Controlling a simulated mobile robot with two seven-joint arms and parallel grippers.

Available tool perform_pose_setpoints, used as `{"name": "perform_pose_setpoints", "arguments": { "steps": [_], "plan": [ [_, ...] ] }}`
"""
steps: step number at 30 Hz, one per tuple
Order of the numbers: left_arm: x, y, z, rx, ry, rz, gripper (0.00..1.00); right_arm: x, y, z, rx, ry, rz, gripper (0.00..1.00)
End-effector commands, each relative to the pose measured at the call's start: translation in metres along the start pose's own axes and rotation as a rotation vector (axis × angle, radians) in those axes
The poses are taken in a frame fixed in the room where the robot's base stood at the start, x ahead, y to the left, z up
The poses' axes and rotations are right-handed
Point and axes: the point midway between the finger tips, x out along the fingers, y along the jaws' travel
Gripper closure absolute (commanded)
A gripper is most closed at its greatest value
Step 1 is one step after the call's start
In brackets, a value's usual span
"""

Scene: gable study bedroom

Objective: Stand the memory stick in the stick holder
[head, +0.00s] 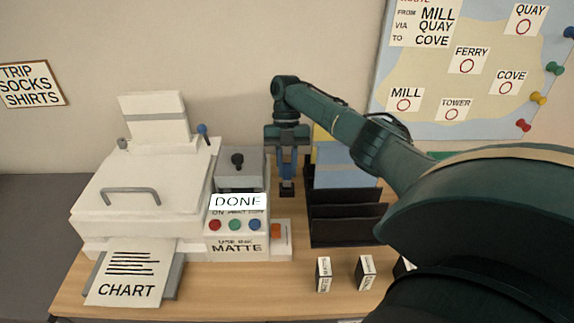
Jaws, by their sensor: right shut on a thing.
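My right gripper (287,180) points down behind the printer's control panel, left of the dark file rack. It is shut on a small dark thing (287,190), most likely the memory stick, though little of it shows. It looks upright between the fingertips. I cannot tell whether its lower end touches anything. A low white block with an orange part (280,236) stands beside the panel, in front of the gripper. I cannot tell whether it is the stick holder; no other holder is clear. My left gripper is out of view.
The white printer (140,190) with a CHART sheet (130,285) fills the left of the desk (225,290). The panel (236,228) reads DONE. The dark rack (345,230) stands close on the gripper's right. Small labelled boxes (323,274) (366,272) stand in front.

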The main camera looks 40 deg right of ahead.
Motion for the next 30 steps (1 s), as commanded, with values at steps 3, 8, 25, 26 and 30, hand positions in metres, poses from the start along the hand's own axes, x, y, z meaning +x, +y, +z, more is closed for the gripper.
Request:
{"name": "perform_pose_setpoints", "arguments": {
  "steps": [3, 8, 25, 26, 30],
  "plan": [
    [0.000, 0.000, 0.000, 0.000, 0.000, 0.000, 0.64, 0.000, 0.000, 0.000, 0.000, 0.000, 0.000, 1.00],
    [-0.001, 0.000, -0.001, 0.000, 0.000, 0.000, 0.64, 0.000, 0.000, 0.000, 0.000, 0.000, 0.000, 1.00],
    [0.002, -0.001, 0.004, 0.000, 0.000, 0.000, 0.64, 0.006, 0.000, 0.003, 0.001, 0.000, 0.000, 1.00],
    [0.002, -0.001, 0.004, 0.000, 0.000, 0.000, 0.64, 0.007, 0.000, 0.003, 0.001, 0.000, 0.000, 1.00],
    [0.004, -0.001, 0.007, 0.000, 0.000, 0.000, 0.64, 0.010, 0.000, 0.005, 0.001, 0.000, 0.000, 1.00]
  ]
}}
